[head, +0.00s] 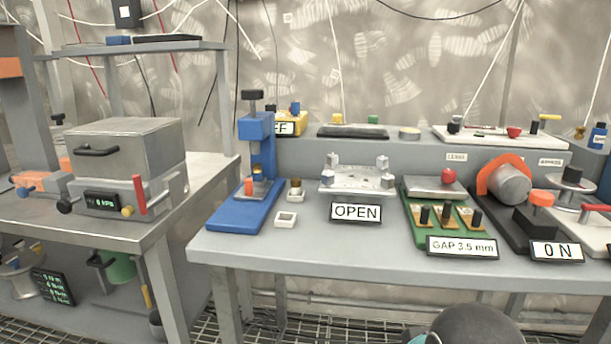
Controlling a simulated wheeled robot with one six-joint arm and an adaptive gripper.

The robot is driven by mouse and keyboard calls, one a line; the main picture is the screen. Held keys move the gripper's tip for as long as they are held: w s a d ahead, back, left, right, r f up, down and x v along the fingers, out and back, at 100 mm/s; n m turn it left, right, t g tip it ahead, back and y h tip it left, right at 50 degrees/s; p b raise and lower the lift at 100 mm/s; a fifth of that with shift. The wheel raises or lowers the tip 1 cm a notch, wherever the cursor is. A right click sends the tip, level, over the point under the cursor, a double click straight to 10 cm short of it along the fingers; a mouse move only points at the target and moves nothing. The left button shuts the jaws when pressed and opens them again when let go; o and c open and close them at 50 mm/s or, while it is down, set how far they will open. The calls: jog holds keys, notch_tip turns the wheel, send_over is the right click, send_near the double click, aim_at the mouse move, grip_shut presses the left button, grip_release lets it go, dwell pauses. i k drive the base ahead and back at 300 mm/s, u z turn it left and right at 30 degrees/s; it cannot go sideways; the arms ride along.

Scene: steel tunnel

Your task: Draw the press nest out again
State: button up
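The blue press (256,128) stands at the left end of the grey workbench, with a long blue base (237,219) reaching toward the front edge. A small light grey nest (264,189) sits on the base under the press head, close to the column. An orange-red knob (249,187) stands at its front left. A small brass and dark blue piece (257,171) is above the nest, directly below the head; whether the head touches it is too small to tell. The front part of the base is bare.
A white square ring (286,219) and a small pale block with a brass top (295,190) lie right of the press. Further right are a clear plate fixture, an OPEN sign (356,212) and a green gap fixture (420,222). A grey box machine (124,150) stands on the left table.

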aim_at(252, 190)
jog(key=z, duration=1.15)
jog(key=k, duration=0.9)
jog(key=u, duration=1.4)
jog(key=i, duration=0.35)
jog(key=z, duration=0.05)
